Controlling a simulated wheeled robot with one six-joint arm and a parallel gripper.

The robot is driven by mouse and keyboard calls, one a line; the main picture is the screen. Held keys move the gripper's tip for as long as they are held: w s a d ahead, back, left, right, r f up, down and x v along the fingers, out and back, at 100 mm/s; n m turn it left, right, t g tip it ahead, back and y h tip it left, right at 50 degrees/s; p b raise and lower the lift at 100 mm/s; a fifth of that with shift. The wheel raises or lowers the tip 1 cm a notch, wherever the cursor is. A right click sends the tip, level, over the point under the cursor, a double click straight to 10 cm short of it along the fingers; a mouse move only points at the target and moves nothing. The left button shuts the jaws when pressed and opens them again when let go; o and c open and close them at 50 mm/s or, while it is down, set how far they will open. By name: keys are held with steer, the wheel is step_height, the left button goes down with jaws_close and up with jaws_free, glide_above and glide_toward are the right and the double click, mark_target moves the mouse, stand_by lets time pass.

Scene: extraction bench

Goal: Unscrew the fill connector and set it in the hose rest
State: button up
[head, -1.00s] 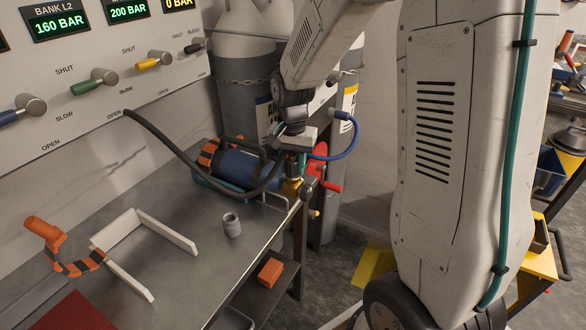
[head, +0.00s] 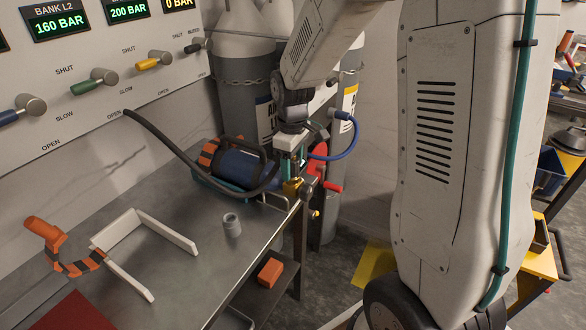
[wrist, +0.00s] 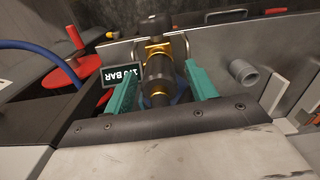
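The fill connector (wrist: 158,72), a black and brass fitting, stands between my gripper's teal fingers in the wrist view. My gripper (wrist: 161,72) is open, with one finger on each side of the connector and a visible gap at the tips.
A white three-sided frame (head: 165,232) and an orange-black striped clamp (head: 62,252) lie on the bench (head: 190,285). A red handwheel (wrist: 56,62) and a gauge reading in BAR (wrist: 122,74) are close left of the fingers. Large grey cylinders (head: 243,95) stand behind.

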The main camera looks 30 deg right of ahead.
steer(key=m, duration=2.1)
steer(key=shift+m, duration=0.4)
steer(key=shift+c, duration=0.3)
steer(key=c, duration=1)
steer(key=n, duration=0.4)
